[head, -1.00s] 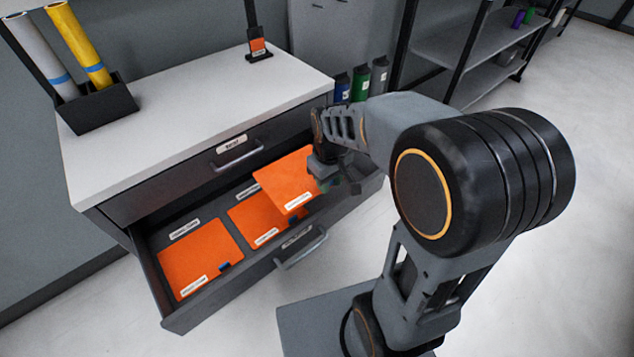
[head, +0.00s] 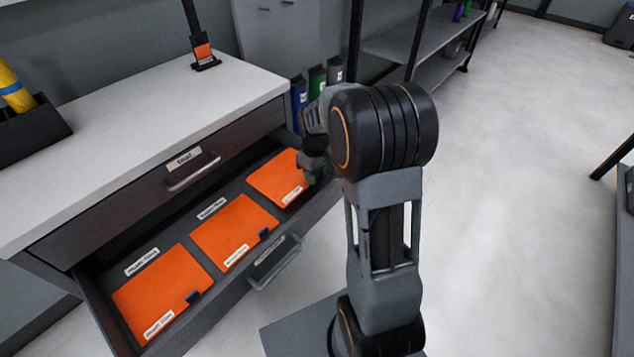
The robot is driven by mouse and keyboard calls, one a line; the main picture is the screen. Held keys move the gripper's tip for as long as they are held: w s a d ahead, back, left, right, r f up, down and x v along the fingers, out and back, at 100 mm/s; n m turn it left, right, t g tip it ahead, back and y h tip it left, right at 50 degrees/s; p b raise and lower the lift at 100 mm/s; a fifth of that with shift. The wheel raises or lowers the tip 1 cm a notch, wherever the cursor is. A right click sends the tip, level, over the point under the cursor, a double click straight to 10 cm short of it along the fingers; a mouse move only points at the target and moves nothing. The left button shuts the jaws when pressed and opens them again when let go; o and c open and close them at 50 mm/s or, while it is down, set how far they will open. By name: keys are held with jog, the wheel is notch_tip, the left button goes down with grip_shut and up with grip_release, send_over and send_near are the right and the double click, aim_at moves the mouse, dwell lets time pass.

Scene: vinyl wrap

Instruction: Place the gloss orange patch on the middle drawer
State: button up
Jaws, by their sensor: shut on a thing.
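My gripper (head: 311,172) is at the right end of the open drawer (head: 237,292), mostly hidden behind my arm. It is shut on the right edge of an orange patch (head: 272,178) with a small white label. This patch appears over the right part of the drawer; I cannot tell whether it touches the drawer floor. Two more orange patches, one in the middle (head: 228,222) and one at the left (head: 158,286), lie flat in the drawer, each with a white label and a blue tab. The label print is too small to read.
A closed drawer (head: 120,205) with a handle sits above the open one, under a white top (head: 140,145). On the top are a stand with an orange sample (head: 203,52) and a black holder (head: 30,135) with a yellow roll.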

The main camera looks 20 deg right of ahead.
aim_at(317, 187)
jog(key=shift+w+d+f, duration=0.25)
jog(key=shift+d+f, duration=0.1)
jog(key=shift+f, duration=0.15)
jog(key=shift+w+d+f+b, duration=0.15)
jog(key=shift+f+b, duration=0.3)
jog(key=shift+f, duration=1.3)
jog(key=shift+f, duration=0.1)
jog(key=o, duration=1)
